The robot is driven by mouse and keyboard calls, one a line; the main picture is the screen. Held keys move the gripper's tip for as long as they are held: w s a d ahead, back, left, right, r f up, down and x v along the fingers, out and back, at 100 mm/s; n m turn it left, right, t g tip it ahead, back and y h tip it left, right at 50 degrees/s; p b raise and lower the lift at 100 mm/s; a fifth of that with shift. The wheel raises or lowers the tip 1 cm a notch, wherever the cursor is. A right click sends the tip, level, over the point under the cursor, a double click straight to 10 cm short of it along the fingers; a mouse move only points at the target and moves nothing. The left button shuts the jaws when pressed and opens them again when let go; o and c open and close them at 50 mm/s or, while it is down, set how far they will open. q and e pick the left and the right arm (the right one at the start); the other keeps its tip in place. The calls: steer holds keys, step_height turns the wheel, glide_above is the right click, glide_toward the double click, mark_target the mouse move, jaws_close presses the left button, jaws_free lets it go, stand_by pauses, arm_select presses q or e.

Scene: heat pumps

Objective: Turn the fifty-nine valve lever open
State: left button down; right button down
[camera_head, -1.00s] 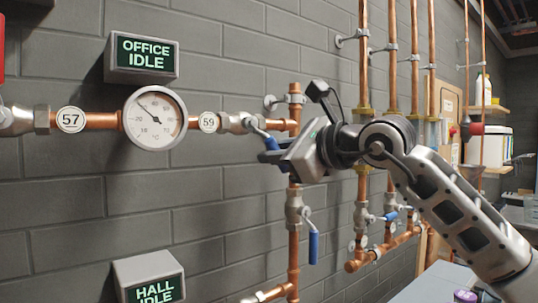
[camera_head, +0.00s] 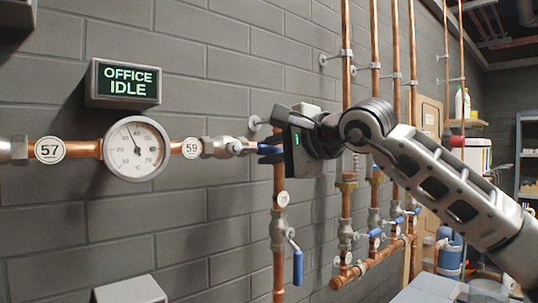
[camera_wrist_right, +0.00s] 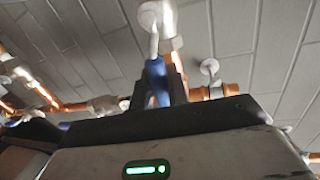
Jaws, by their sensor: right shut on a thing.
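The fifty-nine tag (camera_head: 191,148) sits on the horizontal copper pipe beside the grey metal valve (camera_head: 222,147). The valve's lever has a metal stem and a blue handle (camera_head: 268,150). In the head view the lever points right, roughly in line with the pipe. My right gripper (camera_head: 268,155) is at the handle and partly hides it. In the right wrist view the blue handle (camera_wrist_right: 157,82) stands between the dark fingers of the gripper (camera_wrist_right: 160,92), which is shut on it. My left gripper is not in view.
A dial gauge (camera_head: 136,148) and a fifty-seven tag (camera_head: 50,150) are left on the same pipe. Above hangs an OFFICE IDLE display (camera_head: 123,83). A second blue lever (camera_head: 297,266) hangs below on the vertical pipe (camera_head: 279,240). More pipes with blue levers stand behind my arm.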

steer(key=shift+r+n, duration=0.4)
steer(key=shift+r, duration=0.1)
steer(key=c, duration=1.4)
jaws_free()
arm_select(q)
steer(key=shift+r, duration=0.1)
arm_select(e)
steer(key=shift+s+d, duration=0.2)
steer(key=shift+s, duration=0.05)
arm_select(q)
steer(key=b, duration=0.2)
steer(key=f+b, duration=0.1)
steer(key=b, duration=0.1)
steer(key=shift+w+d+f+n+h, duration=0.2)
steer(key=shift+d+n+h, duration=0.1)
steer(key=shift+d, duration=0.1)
arm_select(e)
steer(key=v, duration=1.5)
steer(key=shift+s, duration=0.3)
steer(key=shift+a, duration=0.1)
